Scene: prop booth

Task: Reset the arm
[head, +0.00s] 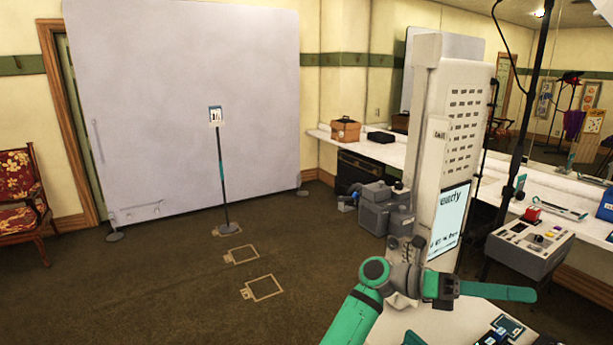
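My green and grey arm (355,312) enters from the bottom and bends at a grey joint near the lower middle. Its end reaches to the right, with a dark block and a long flat teal piece, which I take for my gripper (500,292). The gripper is seen edge-on, so I cannot tell whether its fingers are apart. No held object shows. It is in front of the lower part of a tall pale tower (455,120) with a blue-white screen (448,222); I cannot tell whether they touch.
A sign stand (222,175) stands on the brown floor before a large grey panel (180,100). A control box (530,246) is at right. Grey equipment (378,208) sits behind the tower. A red patterned chair (20,192) is far left.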

